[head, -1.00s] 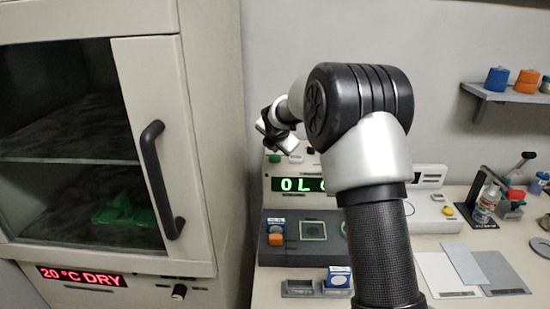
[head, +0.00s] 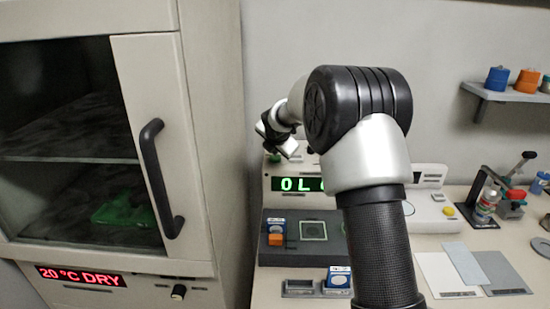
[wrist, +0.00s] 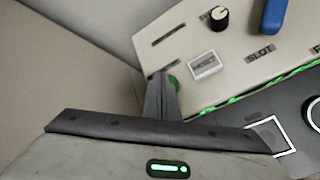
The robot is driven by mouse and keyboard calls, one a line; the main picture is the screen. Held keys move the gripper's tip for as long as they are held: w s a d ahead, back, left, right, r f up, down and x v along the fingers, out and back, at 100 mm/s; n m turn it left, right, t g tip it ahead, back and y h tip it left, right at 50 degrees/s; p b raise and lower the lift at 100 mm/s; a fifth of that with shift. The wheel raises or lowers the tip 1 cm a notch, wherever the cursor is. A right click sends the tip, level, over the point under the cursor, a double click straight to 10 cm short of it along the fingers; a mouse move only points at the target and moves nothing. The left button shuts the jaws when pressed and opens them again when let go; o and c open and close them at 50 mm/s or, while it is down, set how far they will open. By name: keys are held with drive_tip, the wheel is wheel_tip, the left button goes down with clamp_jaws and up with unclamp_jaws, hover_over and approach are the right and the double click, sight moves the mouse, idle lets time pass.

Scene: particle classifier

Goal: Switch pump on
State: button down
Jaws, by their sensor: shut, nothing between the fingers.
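The pump's switch is not clearly labelled in these frames. A control panel (head: 350,184) with a green lit display stands at the back of the bench. A round green button (wrist: 174,83) shows in the wrist view, partly hidden behind my gripper (wrist: 161,88). The fingers are shut and empty, and their tips overlap the button; I cannot tell whether they touch it. A white rocker-like switch (wrist: 205,66) sits right of the button. In the head view my gripper (head: 279,147) is just above the panel's left end.
A black knob (wrist: 217,18) and a blue lever-like part (wrist: 272,14) stick out of the panel. The dry cabinet (head: 150,90) with its black handle stands close on the left. A shelf (head: 505,95) with jars hangs at right. My arm hides the panel's middle.

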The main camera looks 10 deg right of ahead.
sight(275, 159)
drive_tip(key=shift+f+b, duration=0.35)
drive_tip(key=shift+f, duration=0.35)
idle(0.5)
drive_tip(key=shift+r, duration=0.15)
drive_tip(key=shift+r+p, duration=1.15)
drive_tip(key=shift+p, duration=0.05)
wheel_tip(275, 159, up, 5)
drive_tip(key=p, duration=0.4)
drive_tip(key=shift+r+p, duration=0.1)
drive_tip(key=shift+p, duration=0.3)
